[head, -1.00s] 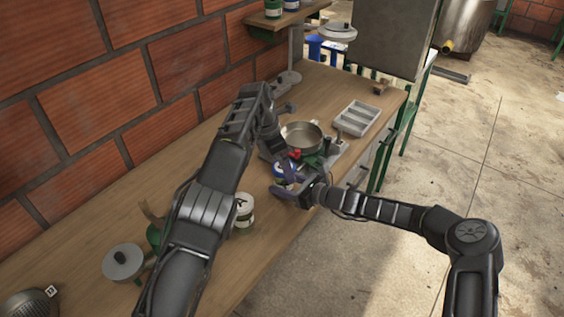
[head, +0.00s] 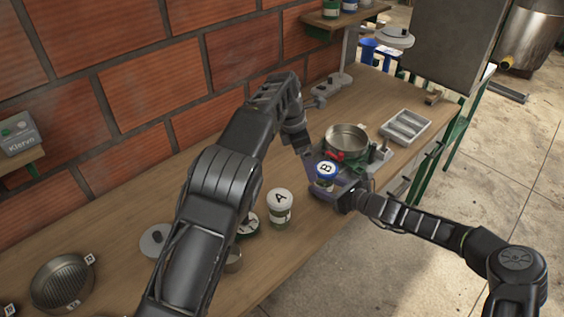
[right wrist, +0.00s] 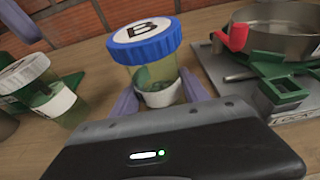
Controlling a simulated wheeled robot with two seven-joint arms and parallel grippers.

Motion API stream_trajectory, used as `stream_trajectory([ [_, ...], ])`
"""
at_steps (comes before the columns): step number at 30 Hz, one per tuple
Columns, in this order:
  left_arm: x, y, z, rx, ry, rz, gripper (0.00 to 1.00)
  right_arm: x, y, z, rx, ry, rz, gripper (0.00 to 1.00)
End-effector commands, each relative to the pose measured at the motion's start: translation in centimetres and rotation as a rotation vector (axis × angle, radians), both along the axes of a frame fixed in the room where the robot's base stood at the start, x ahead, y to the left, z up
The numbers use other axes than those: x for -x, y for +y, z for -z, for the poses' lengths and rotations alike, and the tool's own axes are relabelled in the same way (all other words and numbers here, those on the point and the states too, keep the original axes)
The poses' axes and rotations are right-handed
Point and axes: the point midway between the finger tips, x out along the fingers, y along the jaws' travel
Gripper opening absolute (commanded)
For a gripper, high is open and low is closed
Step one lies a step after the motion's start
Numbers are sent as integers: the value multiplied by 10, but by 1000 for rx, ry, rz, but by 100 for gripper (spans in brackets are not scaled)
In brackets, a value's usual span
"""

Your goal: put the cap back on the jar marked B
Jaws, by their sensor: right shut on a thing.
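The jar marked B (head: 325,184) is clear with a green band in the head view and stands in my right gripper (right wrist: 158,97). Its blue cap (head: 327,169), with a white top lettered B, sits on the mouth; in the right wrist view the cap (right wrist: 143,42) looks about level. My right gripper is shut on the jar's body, one finger on each side, below the cap. My left gripper (head: 306,150) is behind and left of the cap, apart from it. A finger of it shows at the upper left of the right wrist view; its opening is unclear.
A white-capped jar A (head: 280,207) stands to the left of jar B. A metal pan (head: 346,140) on a green stand with a red part is just behind. A grey divided tray (head: 405,126) lies farther right. A round sieve (head: 62,281) is at the lower left.

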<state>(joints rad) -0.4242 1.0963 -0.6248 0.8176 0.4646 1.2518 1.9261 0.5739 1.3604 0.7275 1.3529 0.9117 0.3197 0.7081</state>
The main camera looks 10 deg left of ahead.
Motion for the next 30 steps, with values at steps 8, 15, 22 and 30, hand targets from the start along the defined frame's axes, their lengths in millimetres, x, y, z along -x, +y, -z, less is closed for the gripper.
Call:
stream_trajectory([
  [8,20,49,0,2,2,-1,100,0,0,0,0,0,0,0],
  [15,26,64,0,1,0,1,100,0,0,0,0,0,0,0],
  [22,26,64,1,0,1,1,100,0,0,0,0,0,0,0],
  [30,26,64,0,0,1,1,100,0,0,0,0,0,0,74],
])
